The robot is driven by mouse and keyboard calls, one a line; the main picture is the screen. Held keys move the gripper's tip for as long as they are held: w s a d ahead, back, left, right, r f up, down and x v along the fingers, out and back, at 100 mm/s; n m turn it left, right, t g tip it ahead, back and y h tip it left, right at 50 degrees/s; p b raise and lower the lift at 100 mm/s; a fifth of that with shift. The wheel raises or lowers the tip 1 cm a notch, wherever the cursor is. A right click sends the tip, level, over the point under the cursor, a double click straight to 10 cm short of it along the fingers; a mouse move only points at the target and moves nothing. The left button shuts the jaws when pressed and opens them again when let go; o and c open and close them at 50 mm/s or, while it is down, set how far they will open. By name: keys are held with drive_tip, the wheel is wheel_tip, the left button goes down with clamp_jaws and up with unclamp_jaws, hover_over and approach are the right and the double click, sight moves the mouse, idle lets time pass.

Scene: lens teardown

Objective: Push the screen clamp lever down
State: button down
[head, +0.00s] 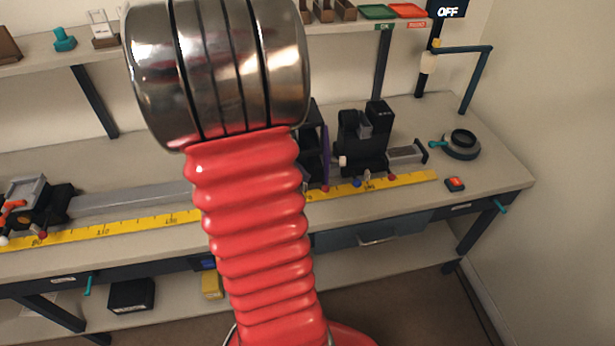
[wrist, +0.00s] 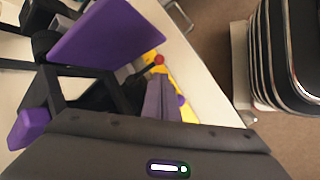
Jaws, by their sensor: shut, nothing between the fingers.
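A dark lever with a red ball knob (wrist: 160,59) shows just beyond my fingertips in the wrist view. It sits by the yellow scale, near a large purple panel (wrist: 108,36) on a black mount (wrist: 80,85); I take these for the screen and its clamp. My gripper (wrist: 160,82) has its fingers together and empty, short of the knob in the picture; contact cannot be told. In the head view the purple panel (head: 326,158) shows edge-on, with a red knob (head: 325,188) at its foot.
A black carriage (head: 365,150) stands right of the panel, with more small knobs along the yellow scale (head: 415,179). Another carriage (head: 40,200) is at the far left of the rail (head: 130,200). A dark ring (head: 461,144) and a red-button box (head: 455,184) lie at right.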

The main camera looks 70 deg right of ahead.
drive_tip(key=w+a+r, duration=0.2)
drive_tip(key=a+r, duration=0.4)
drive_tip(key=a, duration=0.2)
drive_tip(key=shift+w+f, duration=0.1)
idle(0.7)
drive_tip(key=w+a+r+t+y, duration=0.1)
drive_tip(key=w+a+t, duration=0.2)
drive_tip(key=w+a, duration=0.35)
drive_tip(key=w+a+r+t+y, duration=0.1)
drive_tip(key=w+a+t, duration=0.25)
drive_tip(key=a, duration=0.65)
drive_tip(key=w+a+r+n+t+y, duration=0.1)
drive_tip(key=a+r+t, duration=0.1)
drive_tip(key=a, duration=0.6)
drive_tip(key=w+a+r+n+t+y, duration=0.1)
drive_tip(key=a+r+n+t, duration=0.1)
drive_tip(key=a+r, duration=0.3)
drive_tip(key=shift+w+a+r+t+y, duration=0.2)
drive_tip(key=shift+w+a+t+y, duration=0.15)
drive_tip(key=shift+a, duration=1.85)
